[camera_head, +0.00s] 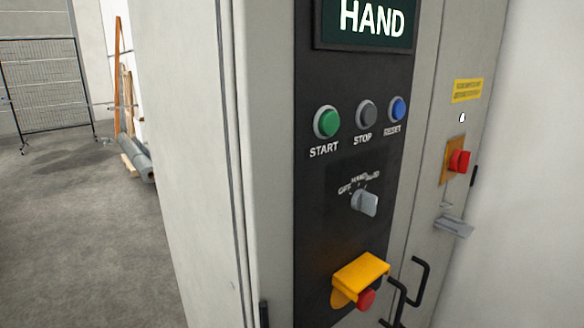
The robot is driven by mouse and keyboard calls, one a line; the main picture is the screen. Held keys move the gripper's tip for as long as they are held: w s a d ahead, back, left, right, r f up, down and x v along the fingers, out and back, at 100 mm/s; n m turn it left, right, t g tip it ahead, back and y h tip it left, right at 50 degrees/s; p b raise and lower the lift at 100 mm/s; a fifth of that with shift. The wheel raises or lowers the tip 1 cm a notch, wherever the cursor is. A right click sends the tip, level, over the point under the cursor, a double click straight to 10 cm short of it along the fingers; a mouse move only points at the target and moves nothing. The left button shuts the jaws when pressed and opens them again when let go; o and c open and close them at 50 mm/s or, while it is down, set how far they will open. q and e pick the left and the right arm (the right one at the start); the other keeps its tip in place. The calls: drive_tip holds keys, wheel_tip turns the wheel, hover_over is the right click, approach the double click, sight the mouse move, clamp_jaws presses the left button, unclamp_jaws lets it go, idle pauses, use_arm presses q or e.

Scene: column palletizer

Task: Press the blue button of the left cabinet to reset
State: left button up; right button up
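The cabinet (185,130) is a tall light grey box with a black control panel (315,220) on its front. The blue button (397,109), labelled RESET, is at the right end of a row of three. To its left are a grey STOP button (367,113) and a green START button (327,122). A display (368,22) above reads HAND. Neither of my grippers is in view. Nothing covers the blue button.
A selector knob (365,201), a yellow-shrouded red button (362,280) and black handles (418,280) are lower down. A red button (459,161) and a grey handle (453,226) protrude at right. Open floor (80,230) lies left, with a mesh fence (45,85) behind.

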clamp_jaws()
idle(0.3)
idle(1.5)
